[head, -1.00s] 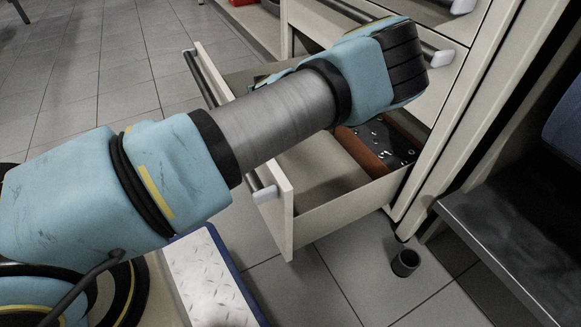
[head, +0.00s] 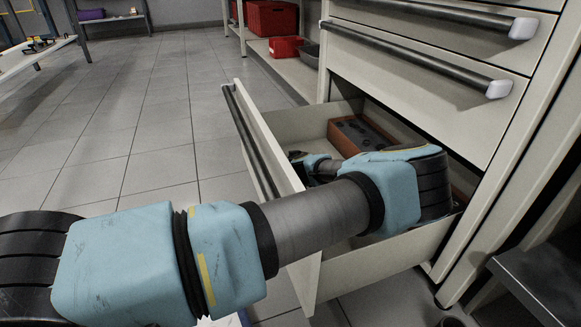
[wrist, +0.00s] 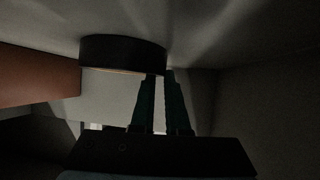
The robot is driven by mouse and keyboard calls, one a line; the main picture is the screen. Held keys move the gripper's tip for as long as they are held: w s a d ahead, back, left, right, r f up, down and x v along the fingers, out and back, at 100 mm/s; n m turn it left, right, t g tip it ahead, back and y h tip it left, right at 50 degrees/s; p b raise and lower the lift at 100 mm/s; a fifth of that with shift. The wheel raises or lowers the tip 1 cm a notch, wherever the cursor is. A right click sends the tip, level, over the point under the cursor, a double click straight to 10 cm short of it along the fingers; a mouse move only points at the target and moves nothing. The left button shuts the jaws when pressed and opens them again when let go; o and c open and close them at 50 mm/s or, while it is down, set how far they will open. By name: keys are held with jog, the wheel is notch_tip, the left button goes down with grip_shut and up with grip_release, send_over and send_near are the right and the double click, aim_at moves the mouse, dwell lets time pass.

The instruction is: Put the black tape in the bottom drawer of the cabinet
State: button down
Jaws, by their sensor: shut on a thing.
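The bottom drawer (head: 375,254) of the cabinet (head: 415,75) is pulled open. My arm reaches over the drawer's near side, and my gripper (wrist: 162,74) is down inside it. In the wrist view the black tape (wrist: 122,54), a dark round band, is at the fingertips. My gripper's two narrow fingers are close together and shut on its edge. The tape is close to or touching a pale surface that looks like the drawer floor; the dim light hides which. In the head view my arm hides most of the gripper, and I cannot make out the tape.
An orange-brown tray (head: 347,137) with dark parts lies in the drawer; a brown wall (wrist: 35,75) shows beside the tape. The upper drawers are shut. Red boxes (head: 272,18) stand on a shelf behind. A dark bench (head: 535,278) is at the right. The floor at left is clear.

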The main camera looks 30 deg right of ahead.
jog(key=c, duration=0.9)
grip_release()
jog(key=shift+f, duration=0.15)
jog(key=p+v, duration=0.5)
jog(key=v, duration=0.7)
